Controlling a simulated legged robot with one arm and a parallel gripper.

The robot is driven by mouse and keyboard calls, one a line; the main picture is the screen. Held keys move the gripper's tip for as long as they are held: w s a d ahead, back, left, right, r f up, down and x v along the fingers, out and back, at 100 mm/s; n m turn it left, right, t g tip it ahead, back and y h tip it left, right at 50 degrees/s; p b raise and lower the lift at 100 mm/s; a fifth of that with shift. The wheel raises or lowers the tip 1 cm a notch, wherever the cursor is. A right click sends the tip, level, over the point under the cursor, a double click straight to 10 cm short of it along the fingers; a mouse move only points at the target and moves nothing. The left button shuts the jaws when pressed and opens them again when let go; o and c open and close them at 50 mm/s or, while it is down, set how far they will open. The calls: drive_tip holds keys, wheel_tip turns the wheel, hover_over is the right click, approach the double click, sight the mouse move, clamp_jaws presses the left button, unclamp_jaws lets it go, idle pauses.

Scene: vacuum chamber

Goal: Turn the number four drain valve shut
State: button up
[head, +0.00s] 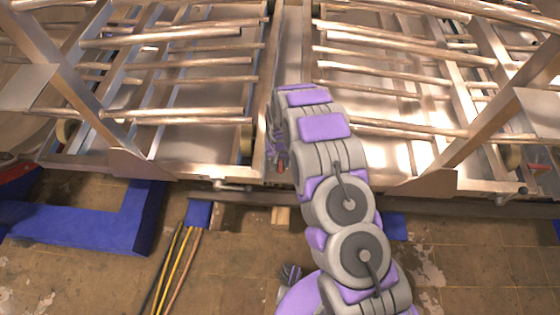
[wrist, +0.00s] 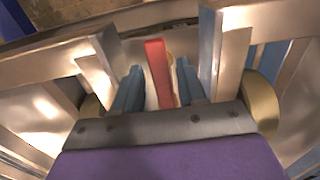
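A red valve handle (wrist: 158,72) stands between the two blue-grey fingers of my gripper (wrist: 160,67) in the wrist view. The fingers are apart, one on each side of it, with narrow gaps visible; firm contact does not show. In the head view a small red part (head: 281,166) shows just left of my arm, at the lower edge of the metal frame. My gripper is mostly hidden behind my arm there. No number on the valve is legible, and the valve body is hidden.
The metal frame with rails (head: 180,115) fills the back. Other small valve-like fittings sit along its lower edge, at left (head: 232,187) and right (head: 508,196). A blue beam (head: 80,228) and yellow hoses (head: 175,265) lie on the tiled floor at left.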

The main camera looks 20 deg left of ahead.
clamp_jaws()
drive_tip(key=shift+a, duration=0.1)
idle(0.5)
drive_tip(key=shift+w+a+m+p, duration=0.15)
drive_tip(key=shift+a+m+p, duration=0.6)
drive_tip(key=shift+m, duration=0.7)
drive_tip(key=shift+w+a+m+p, duration=0.1)
drive_tip(key=shift+a+m+p, duration=0.4)
drive_tip(key=shift+a+m, duration=0.7)
drive_tip(key=shift+w+a+m+p, duration=0.15)
drive_tip(key=shift+a+m+p, duration=0.45)
drive_tip(key=shift+m, duration=1.15)
